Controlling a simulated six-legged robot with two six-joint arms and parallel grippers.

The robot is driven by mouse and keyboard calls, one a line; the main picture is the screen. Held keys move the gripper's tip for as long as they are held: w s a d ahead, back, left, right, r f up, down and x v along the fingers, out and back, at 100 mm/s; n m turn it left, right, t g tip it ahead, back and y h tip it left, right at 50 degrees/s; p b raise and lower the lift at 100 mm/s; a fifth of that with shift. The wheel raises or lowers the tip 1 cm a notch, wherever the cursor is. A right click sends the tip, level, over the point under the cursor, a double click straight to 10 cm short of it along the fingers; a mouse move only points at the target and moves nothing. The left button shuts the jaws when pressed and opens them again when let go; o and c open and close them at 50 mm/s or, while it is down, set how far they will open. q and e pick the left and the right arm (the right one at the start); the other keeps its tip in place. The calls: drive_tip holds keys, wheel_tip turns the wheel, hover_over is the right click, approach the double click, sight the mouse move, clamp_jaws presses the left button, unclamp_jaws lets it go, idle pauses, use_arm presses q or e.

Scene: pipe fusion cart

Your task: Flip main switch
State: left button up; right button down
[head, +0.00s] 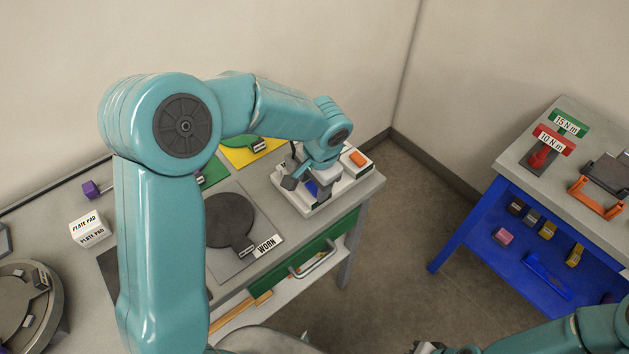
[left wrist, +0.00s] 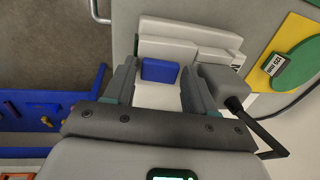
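A white switch unit (head: 345,176) sits at the right end of the grey cart top, with an orange button at its far corner. In the left wrist view the white unit (left wrist: 190,52) carries a blue block (left wrist: 160,70). My left gripper (head: 307,182) is over the unit, pointing down. Its two fingers stand apart on either side of the blue block, with gaps visible; I cannot tell how deep they reach. A grey box with a black lever (left wrist: 240,112) is beside the right finger. My right gripper (head: 428,347) is barely in view at the bottom edge.
A round dark plate (head: 229,220) labelled WORN lies left of the unit. A white PLATE PAD box (head: 89,229) is farther left. A blue-framed bench (head: 470,222) with torque tools stands at the right. Open floor lies between cart and bench.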

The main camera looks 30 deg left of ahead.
use_arm(q)
drive_tip(key=shift+w+d, duration=0.1)
drive_tip(key=c, duration=0.6)
drive_tip(key=shift+r+p, duration=0.25)
drive_tip(key=shift+p, duration=0.45)
drive_tip(key=shift+a+g+h+p, duration=0.2)
drive_tip(key=shift+g+h+p, duration=0.1)
drive_tip(key=shift+h, duration=0.2)
drive_tip(key=shift+f, duration=0.2)
drive_tip(key=shift+w, duration=0.1)
drive_tip(key=o, duration=1)
drive_tip(key=shift+o, duration=0.2)
drive_tip(key=shift+f, duration=0.1)
